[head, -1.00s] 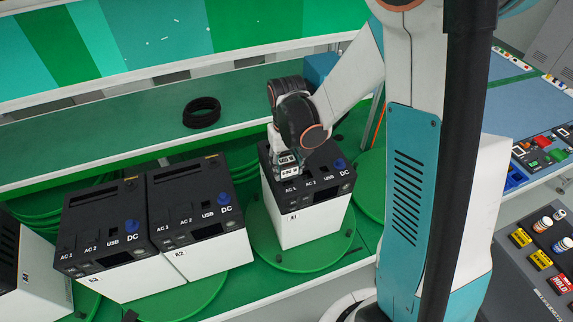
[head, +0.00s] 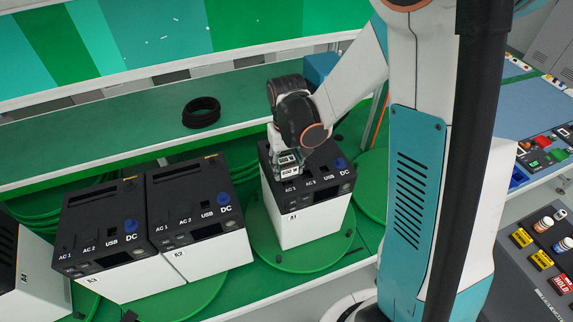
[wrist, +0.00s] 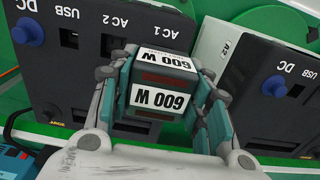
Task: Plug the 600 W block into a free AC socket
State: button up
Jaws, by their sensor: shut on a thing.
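The 600 W block (head: 288,167) is a small dark block with white "600 W" labels. My gripper (wrist: 162,95) is shut on it, with a finger on each side in the wrist view. The block is at the AC 1 end of the black-topped power station marked A1 (head: 306,229). That station also shows at the left of the wrist view (wrist: 45,75). The AC 2 socket (wrist: 107,45) looks empty beside the block. The block and fingers hide the AC 1 socket, so I cannot tell whether the block touches it or is above it.
Station A1 stands on a green turntable (head: 310,263) with a blue DC knob (head: 340,163). Two similar stations (head: 195,208) (head: 103,230) stand close together to the left. A black coil (head: 201,112) lies on the shelf behind.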

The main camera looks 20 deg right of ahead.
jog(key=shift+f+b, duration=1.35)
jog(key=shift+b, duration=0.15)
dwell(0.3)
jog(key=o, duration=1.6)
jog(key=shift+c, duration=0.2)
notch_tip(320, 180, up, 12)
jog(key=shift+r, duration=0.1)
jog(key=s+f+t+b, duration=0.3)
jog(key=s+f+b, duration=0.4)
jog(key=f+b, duration=0.4)
jog(key=s+f+t+b, duration=0.4)
jog(key=s+f+b, duration=0.3)
jog(key=b, duration=1.1)
notch_tip(320, 180, down, 5)
jog(key=shift+s+r+b, duration=0.15)
jog(key=shift+s+b, duration=0.25)
